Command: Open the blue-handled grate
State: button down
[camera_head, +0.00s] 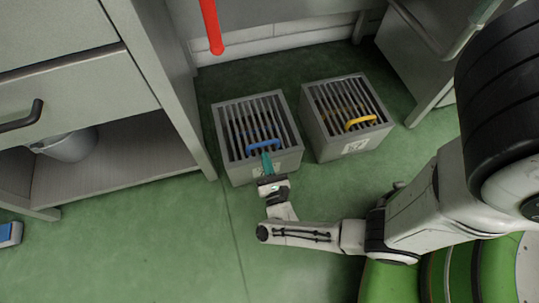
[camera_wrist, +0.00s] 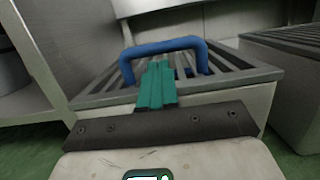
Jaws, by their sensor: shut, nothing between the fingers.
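The blue-handled grate (camera_head: 236,119) lies flat on top of a grey box on the green floor. Its blue handle (camera_head: 263,146) is an arch near the front edge; in the wrist view the blue handle (camera_wrist: 165,47) stands just beyond my fingers. My gripper (camera_head: 267,160) has teal fingers, pressed together and empty, at the near side of the handle. In the wrist view my gripper (camera_wrist: 158,72) points at the opening under the arch, with its tips overlapping it in the picture. I cannot tell whether the tips touch the handle or pass under it.
A second grey box with a yellow-handled grate (camera_head: 345,104) stands close at the right. A cabinet (camera_head: 165,90) is at the left, with a bucket (camera_head: 66,145) on its lower shelf. A red bar (camera_head: 211,27) hangs above. Green floor in front is free.

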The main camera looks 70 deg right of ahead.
jog(key=shift+w+d+r, duration=0.15)
jog(key=shift+w+d, duration=0.25)
jog(key=shift+d, duration=0.15)
jog(key=shift+r, duration=0.15)
jog(key=shift+r+y+p, duration=0.3)
jog(key=shift+r+p, duration=0.4)
jog(key=shift+p, duration=0.45)
